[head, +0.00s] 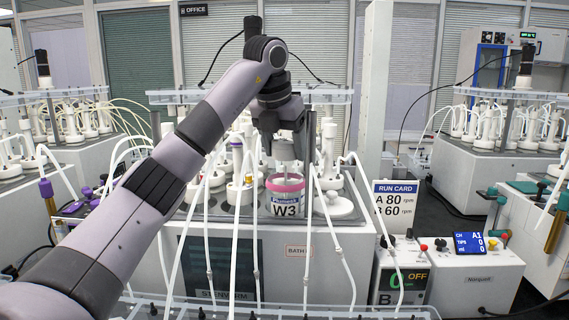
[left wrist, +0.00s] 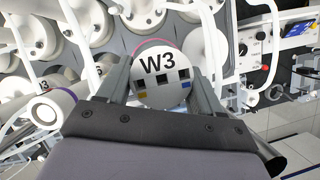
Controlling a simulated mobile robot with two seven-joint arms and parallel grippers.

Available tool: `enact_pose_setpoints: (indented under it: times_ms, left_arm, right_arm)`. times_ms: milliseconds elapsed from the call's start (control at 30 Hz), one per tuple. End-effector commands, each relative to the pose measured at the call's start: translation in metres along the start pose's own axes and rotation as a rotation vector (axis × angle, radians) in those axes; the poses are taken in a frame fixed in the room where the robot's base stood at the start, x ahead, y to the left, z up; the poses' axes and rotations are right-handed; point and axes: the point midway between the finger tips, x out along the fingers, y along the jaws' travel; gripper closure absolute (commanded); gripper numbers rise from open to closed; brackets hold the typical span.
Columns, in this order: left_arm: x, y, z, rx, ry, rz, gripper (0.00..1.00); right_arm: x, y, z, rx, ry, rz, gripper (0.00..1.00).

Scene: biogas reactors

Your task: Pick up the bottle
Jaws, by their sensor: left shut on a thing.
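The bottle (head: 286,205) is a white cylinder with a pink ring near its top and a label reading W3. It stands out at the front middle of the central reactor bath. It also shows in the left wrist view (left wrist: 160,68), between the two grey fingers. My left gripper (head: 285,162) comes down from above and is shut on the bottle's upper part. The bottle looks about upright in the head view. I cannot tell whether its base touches the bath deck. My right gripper is in neither view.
White tubes (head: 310,190) hang close around the bottle. Other white bottles (head: 240,192) crowd behind and left of it, under a clear rack (head: 325,97). A run card (head: 394,205) and a control box (head: 402,280) stand to the right.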

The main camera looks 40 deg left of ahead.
Motion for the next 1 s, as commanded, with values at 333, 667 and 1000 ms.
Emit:
enact_pose_setpoints:
  times_ms: [333, 667, 1000]
  left_arm:
    - [-0.037, -0.001, 0.015, 0.001, -0.006, -0.002, 1.00]
    - [-0.069, -0.001, 0.029, 0.000, -0.006, -0.003, 1.00]
    - [-0.083, 0.001, 0.012, 0.000, -0.016, 0.002, 1.00]
  right_arm:
    - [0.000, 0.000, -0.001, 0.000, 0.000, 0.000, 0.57]
    - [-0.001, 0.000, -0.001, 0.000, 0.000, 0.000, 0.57]
    - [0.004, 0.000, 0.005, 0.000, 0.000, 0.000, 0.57]
